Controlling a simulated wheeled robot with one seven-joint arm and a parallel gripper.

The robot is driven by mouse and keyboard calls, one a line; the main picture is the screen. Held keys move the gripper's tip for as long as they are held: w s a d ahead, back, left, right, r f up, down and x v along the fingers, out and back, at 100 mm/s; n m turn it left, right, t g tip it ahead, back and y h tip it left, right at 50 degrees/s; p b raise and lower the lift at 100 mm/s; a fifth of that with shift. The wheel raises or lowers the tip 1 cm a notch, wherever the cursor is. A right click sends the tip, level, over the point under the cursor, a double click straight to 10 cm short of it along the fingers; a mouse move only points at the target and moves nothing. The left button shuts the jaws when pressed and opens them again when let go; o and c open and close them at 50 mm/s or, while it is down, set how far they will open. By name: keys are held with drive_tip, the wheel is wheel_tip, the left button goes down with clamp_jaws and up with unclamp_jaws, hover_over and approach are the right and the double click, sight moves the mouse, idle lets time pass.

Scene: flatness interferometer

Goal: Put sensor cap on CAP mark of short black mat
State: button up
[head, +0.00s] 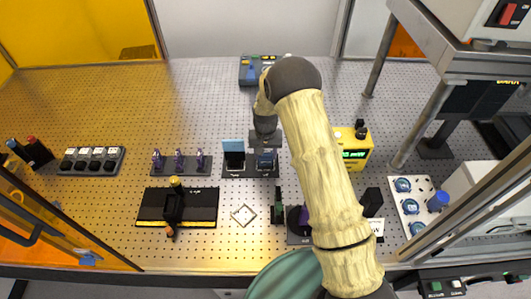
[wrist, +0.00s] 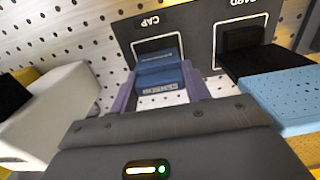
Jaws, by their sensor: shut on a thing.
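The sensor cap is a blue block with pale lettering (wrist: 160,78), held between the two fingers of my gripper (wrist: 165,92). In the wrist view it is in front of the white square outline under the word CAP on the short black mat (wrist: 198,40). The cap's far end overlaps that outline; I cannot tell whether it touches the mat. In the head view my gripper (head: 265,143) points down over the right part of the mat (head: 249,174), with the blue cap (head: 266,160) below it. The cap's underside is hidden.
A black holder with a light blue plate (head: 233,146) stands on the mat's other half, close to my gripper; the plate also shows in the wrist view (wrist: 275,92). A yellow device (head: 353,152) stands to the right. A rack with purple pieces (head: 180,163) stands left.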

drive_tip(key=shift+f, duration=0.15)
drive_tip(key=o, duration=0.9)
drive_tip(key=shift+w, duration=0.1)
drive_tip(key=shift+s, duration=0.2)
drive_tip(key=shift+w+r, duration=0.1)
drive_tip(key=shift+r, duration=0.45)
drive_tip(key=shift+r+p, duration=1.85)
drive_tip(key=shift+r, duration=1.15)
